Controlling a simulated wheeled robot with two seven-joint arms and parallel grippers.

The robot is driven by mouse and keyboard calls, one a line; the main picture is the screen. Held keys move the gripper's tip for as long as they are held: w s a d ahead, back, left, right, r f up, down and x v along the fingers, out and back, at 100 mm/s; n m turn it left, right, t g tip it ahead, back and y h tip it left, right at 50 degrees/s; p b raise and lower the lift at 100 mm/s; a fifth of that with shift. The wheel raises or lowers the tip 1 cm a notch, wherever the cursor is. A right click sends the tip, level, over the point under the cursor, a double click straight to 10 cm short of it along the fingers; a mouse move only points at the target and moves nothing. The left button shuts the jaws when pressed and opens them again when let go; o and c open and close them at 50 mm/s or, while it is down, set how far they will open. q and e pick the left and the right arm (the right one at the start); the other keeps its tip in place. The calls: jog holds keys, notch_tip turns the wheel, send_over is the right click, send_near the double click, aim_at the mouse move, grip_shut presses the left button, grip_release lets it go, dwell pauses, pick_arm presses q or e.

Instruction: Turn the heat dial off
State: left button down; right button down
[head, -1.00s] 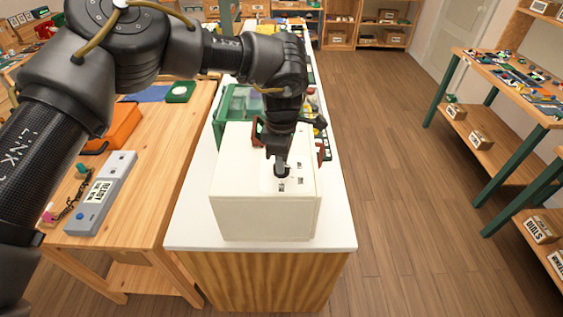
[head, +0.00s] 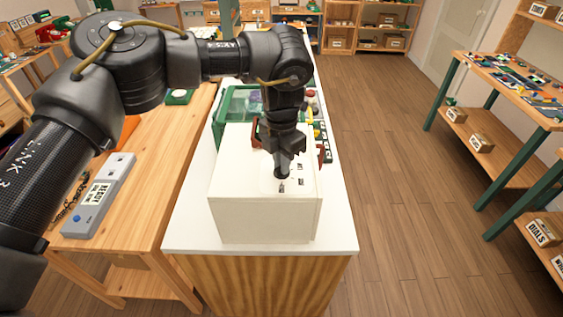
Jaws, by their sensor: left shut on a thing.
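A cream box-shaped unit (head: 262,218) stands on the white counter. A pale plate with small dark markings (head: 301,181) is on its top face. My left gripper (head: 282,168) points down onto this plate and is shut on a dark dial (head: 282,178). The gripper hides most of the dial, so I cannot tell its setting. My right gripper is not in view.
The white counter (head: 185,235) has a green bin (head: 226,108) behind the unit. A wooden table on the left holds a grey panel (head: 100,197). Open wooden floor (head: 400,180) lies to the right, with shelves beyond.

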pick_arm(q)
jog(key=n, duration=0.4)
jog(key=shift+n, duration=0.4)
jog(key=n+p, duration=0.1)
jog(key=n, duration=0.3)
jog(key=shift+r+n, duration=0.1)
jog(key=shift+n, duration=0.2)
jog(key=shift+w, duration=0.1)
jog(key=c, duration=1.4)
grip_release()
jog(key=shift+c, duration=0.2)
jog(key=shift+r, duration=0.35)
notch_tip(320, 180, up, 10)
jog(key=b, duration=0.1)
jog(key=shift+f, duration=0.1)
